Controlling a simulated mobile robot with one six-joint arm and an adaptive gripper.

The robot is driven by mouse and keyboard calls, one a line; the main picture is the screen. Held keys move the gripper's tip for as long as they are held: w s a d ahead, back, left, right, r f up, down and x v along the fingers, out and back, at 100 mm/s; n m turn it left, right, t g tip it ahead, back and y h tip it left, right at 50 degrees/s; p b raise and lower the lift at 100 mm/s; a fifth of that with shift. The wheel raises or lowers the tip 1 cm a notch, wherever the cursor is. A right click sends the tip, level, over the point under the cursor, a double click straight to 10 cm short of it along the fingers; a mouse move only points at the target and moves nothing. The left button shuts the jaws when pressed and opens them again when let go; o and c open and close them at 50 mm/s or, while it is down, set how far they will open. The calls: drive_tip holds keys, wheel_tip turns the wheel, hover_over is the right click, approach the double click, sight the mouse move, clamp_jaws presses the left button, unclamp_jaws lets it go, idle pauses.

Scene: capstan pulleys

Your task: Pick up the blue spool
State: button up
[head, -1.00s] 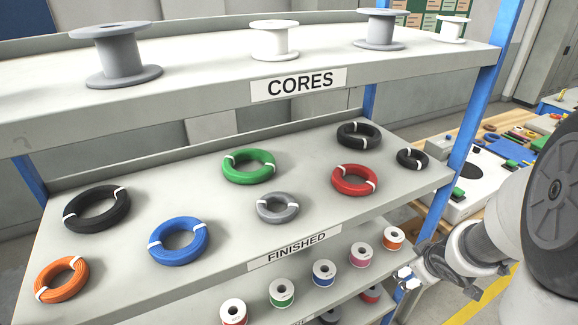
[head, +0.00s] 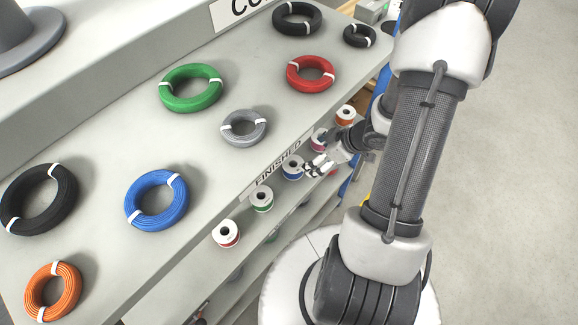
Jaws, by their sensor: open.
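The blue spool (head: 293,171) has white ends and stands upright on the shelf below the FINISHED label, in a row of small spools. My gripper (head: 314,167) is open, just to the right of the blue spool, with its fingertips close to it. Whether they touch the spool cannot be told. The gripper's palm and wrist lie to the right, partly behind my arm.
A green spool (head: 262,202) and a red spool (head: 226,236) stand to the left in the row; a pink spool (head: 318,138) and an orange spool (head: 345,115) stand to the right. The upper shelf (head: 215,150) overhangs nearby and holds wire coils, including a blue coil (head: 157,200).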

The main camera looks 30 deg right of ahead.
sight(295, 164)
drive_tip(key=b+x, duration=0.3)
drive_tip(key=x, duration=0.5)
drive_tip(key=shift+w+a+f, duration=0.1)
drive_tip(key=shift+f, duration=0.25)
drive_tip(key=b+x, duration=0.1)
drive_tip(key=x, duration=0.1)
drive_tip(key=b+x, duration=0.2)
drive_tip(key=x, duration=0.1)
drive_tip(key=shift+a+f, duration=0.1)
drive_tip(key=shift+a, duration=0.15)
drive_tip(key=shift+c, duration=0.3)
drive_tip(key=c, duration=1.3)
drive_tip(key=shift+r, duration=0.25)
